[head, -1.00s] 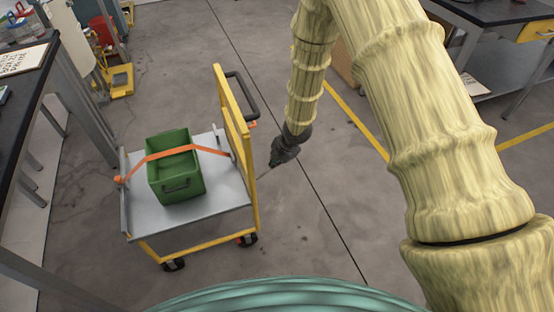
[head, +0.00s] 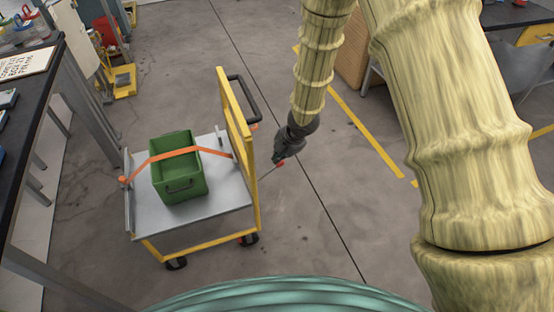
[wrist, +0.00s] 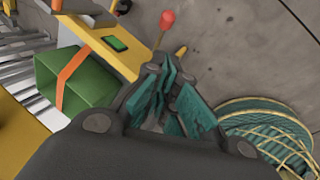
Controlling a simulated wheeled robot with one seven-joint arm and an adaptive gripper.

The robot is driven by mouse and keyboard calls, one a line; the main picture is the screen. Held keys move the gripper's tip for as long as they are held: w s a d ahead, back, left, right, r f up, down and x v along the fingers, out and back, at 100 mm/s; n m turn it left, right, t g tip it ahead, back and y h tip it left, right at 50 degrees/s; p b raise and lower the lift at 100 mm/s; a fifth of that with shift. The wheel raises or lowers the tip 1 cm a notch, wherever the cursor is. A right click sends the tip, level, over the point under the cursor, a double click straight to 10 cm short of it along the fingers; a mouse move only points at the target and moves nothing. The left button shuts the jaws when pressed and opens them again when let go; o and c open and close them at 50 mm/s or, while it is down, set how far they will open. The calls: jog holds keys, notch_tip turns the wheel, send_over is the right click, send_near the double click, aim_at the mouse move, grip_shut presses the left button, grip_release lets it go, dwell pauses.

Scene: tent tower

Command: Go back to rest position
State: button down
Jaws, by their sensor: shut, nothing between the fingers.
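My gripper (head: 279,157) hangs over the open floor just right of the cart's yellow handle frame, apart from it in the head view. It also shows in the wrist view (wrist: 168,100), with its teal-padded fingers shut and nothing held between them. The cart (head: 222,197) has a grey deck and yellow frame. A green crate (head: 178,180) sits on the deck with an orange strap (head: 175,153) across it. In the wrist view the crate (wrist: 80,82) and its strap lie at the left. A red-tipped piece (wrist: 167,20) shows beyond the fingers; I cannot tell what it belongs to.
A dark-topped workbench (head: 35,80) runs along the left. Another bench (head: 510,15) stands at the back right, near a brown board or box (head: 351,55). A yellow floor line (head: 365,125) crosses the right side. The floor behind the cart is clear.

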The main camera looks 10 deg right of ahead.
jog(key=shift+v, duration=2.05)
jog(key=shift+d, duration=0.15)
jog(key=s+d+f+m+g+p, duration=0.1)
jog(key=s+f+m+p, duration=0.15)
jog(key=s+m, duration=0.35)
jog(key=s+d+f+m+p, duration=0.1)
jog(key=s+f+m, duration=0.25)
jog(key=s, duration=0.45)
jog(key=s+f+m+g+p, duration=0.1)
jog(key=s+f+m+p, duration=0.1)
jog(key=s+f+m, duration=0.35)
jog(key=s+d+m+h+p, duration=0.1)
jog(key=s+d+m+p, duration=0.1)
jog(key=s, duration=0.7)
jog(key=s+d+m+g+h+p, duration=0.1)
jog(key=s+d+m, duration=0.4)
jog(key=s, duration=0.5)
jog(key=shift+d+r+m+h+p, duration=0.25)
jog(key=shift+m+h+p, duration=0.1)
jog(key=shift+m, duration=0.75)
jog(key=shift+s, duration=0.1)
